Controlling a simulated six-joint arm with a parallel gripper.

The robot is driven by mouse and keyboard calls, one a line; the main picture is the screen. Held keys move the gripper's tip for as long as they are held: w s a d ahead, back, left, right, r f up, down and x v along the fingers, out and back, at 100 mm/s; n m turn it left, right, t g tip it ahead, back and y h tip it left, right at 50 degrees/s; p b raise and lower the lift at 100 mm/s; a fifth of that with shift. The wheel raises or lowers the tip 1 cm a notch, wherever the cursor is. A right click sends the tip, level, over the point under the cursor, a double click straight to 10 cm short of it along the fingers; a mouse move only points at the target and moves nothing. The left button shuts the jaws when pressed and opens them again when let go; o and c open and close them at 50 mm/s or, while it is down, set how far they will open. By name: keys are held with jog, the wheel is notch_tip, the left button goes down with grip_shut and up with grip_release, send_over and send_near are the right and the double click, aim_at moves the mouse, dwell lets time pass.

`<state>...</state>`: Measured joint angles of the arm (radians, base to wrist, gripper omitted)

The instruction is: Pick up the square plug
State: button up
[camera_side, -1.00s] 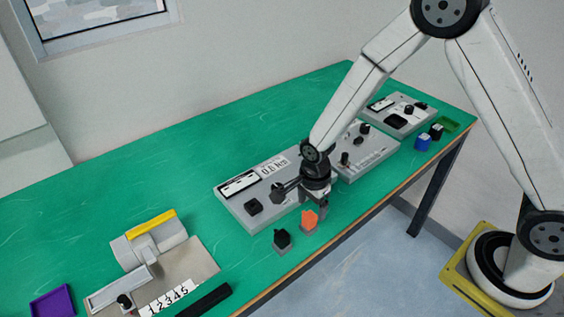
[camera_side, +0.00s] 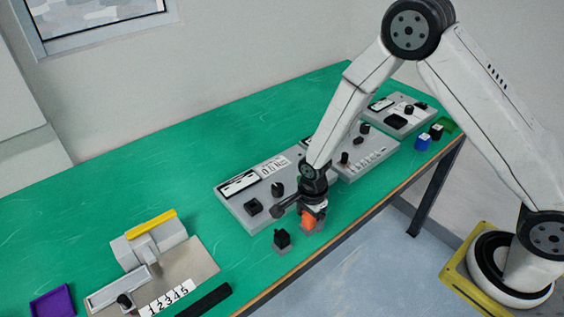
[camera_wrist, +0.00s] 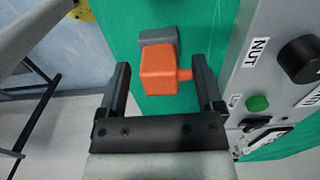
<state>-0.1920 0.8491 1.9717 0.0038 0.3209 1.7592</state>
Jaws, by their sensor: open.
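An orange plug (camera_side: 309,221) with a square block shape stands on a small grey base near the table's front edge. In the wrist view the orange plug (camera_wrist: 160,72) shows a short tab on its right side, and the grey base (camera_wrist: 160,36) shows just above it. My gripper (camera_side: 314,222) is down at the orange plug. In the wrist view its fingers (camera_wrist: 161,68) are apart, one on each side of the plug. A gap shows on the left; the tab reaches close to the right finger. I cannot tell if they touch.
A black plug (camera_side: 282,238) on a grey base stands close by on the left. A grey panel (camera_side: 237,211) with knobs lies just behind. A blue piece (camera_side: 423,142) stands farther right. Open green table (camera_side: 150,190) lies to the left.

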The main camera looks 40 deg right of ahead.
grip_shut()
jog(key=shift+r, duration=0.15)
dwell(0.4)
jog(key=shift+r, duration=0.75)
jog(key=s+d+r, duration=0.2)
jog(key=s+r, duration=0.9)
jog(key=s, duration=0.3)
jog(key=shift+r, duration=0.1)
jog(key=shift+w, duration=0.15)
